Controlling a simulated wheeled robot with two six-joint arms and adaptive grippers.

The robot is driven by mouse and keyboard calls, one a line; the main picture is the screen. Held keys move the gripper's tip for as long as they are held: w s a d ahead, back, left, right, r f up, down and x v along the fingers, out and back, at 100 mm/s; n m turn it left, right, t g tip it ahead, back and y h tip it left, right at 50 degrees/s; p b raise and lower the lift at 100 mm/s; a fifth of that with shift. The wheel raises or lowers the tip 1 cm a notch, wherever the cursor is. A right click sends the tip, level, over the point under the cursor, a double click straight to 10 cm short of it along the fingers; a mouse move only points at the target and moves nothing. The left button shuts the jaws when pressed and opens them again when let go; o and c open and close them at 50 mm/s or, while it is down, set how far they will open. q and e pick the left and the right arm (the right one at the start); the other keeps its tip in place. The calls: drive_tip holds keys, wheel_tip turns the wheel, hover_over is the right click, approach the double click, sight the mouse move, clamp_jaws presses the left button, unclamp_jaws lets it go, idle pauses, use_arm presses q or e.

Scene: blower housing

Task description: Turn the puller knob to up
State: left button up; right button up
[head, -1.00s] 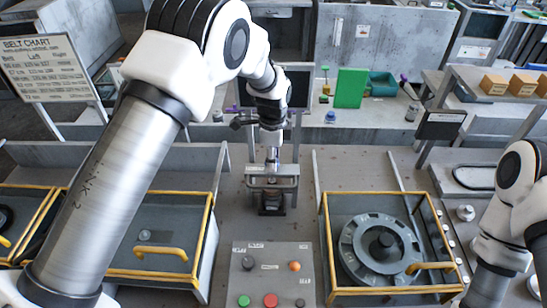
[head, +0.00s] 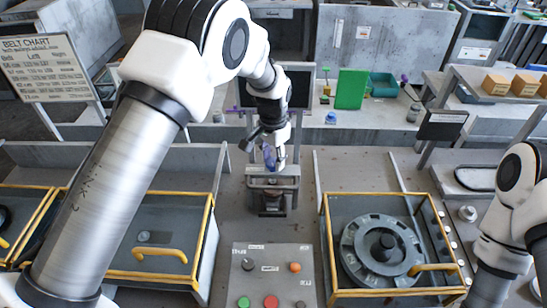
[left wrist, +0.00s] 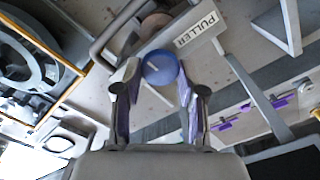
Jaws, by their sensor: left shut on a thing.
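The puller knob (left wrist: 160,68) is round and blue with a short pale mark on its face. In the left wrist view it sits between the two fingertips of my left gripper (left wrist: 153,88), which is shut on it. A white label reading PULLER (left wrist: 198,29) is beside it. In the head view my left gripper (head: 275,160) is at the top of the puller stand (head: 271,200). A bit of blue shows there, but the fingers hide most of the knob. My right arm shows at the right edge; its gripper is out of view.
A control panel (head: 262,286) with several knobs and buttons is in front of the puller. A yellow-railed bay with a round grey housing (head: 358,238) is to the right. A yellow-edged grey cover (head: 165,232) is to the left. A green block (head: 350,88) stands behind.

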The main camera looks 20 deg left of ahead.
use_arm(q)
drive_tip(key=n, duration=0.4)
drive_tip(key=shift+s+f+n, duration=0.2)
drive_tip(key=shift+f+n, duration=0.05)
drive_tip(key=shift+n, duration=0.05)
drive_tip(key=n, duration=0.4)
drive_tip(key=shift+n, duration=0.3)
drive_tip(key=n, duration=0.4)
drive_tip(key=shift+b, duration=0.35)
drive_tip(key=n, duration=0.9)
drive_tip(key=shift+a+n, duration=0.1)
drive_tip(key=shift+n, duration=0.2)
drive_tip(key=n, duration=0.4)
drive_tip(key=shift+r, duration=0.1)
drive_tip(key=n, duration=0.4)
drive_tip(key=shift+n+b, duration=0.3)
drive_tip(key=shift+n, duration=0.1)
drive_tip(key=shift+w+r+n, duration=0.1)
drive_tip(key=shift+r+n, duration=0.05)
drive_tip(key=shift+n, duration=1.75)
